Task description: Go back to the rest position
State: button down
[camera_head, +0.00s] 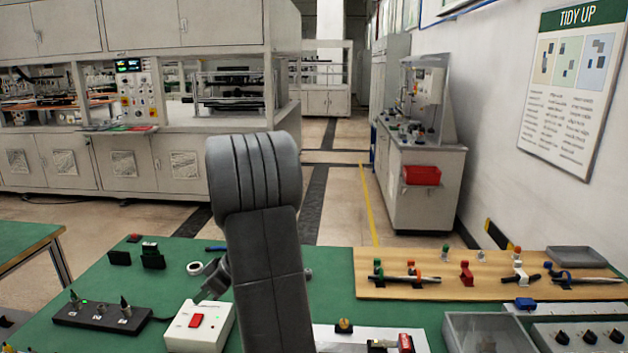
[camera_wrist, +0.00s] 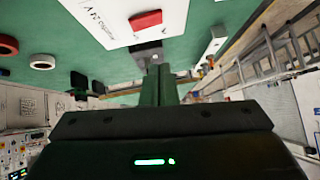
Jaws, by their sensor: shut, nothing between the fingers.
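My gripper (camera_wrist: 156,72) shows in the wrist view, where its two dark green fingers lie together, with nothing seen between them. The fingers point toward the green mat (camera_wrist: 215,15), and a small grey block lies just beyond their tips in the picture; I cannot tell the gap. In the head view my grey arm rises in the middle over the green worktable (camera_head: 335,290).
A white box with a red button (camera_head: 184,334) stands close left of my arm, beside a black knob unit (camera_head: 80,317). A wooden board (camera_head: 440,259) with several small parts lies right. A grey tray (camera_head: 488,318) is at front right. A white tape roll (camera_head: 195,268) lies left.

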jog(key=v, duration=0.5)
jog(key=shift+s+d+f, duration=0.1)
jog(key=shift+s, duration=0.05)
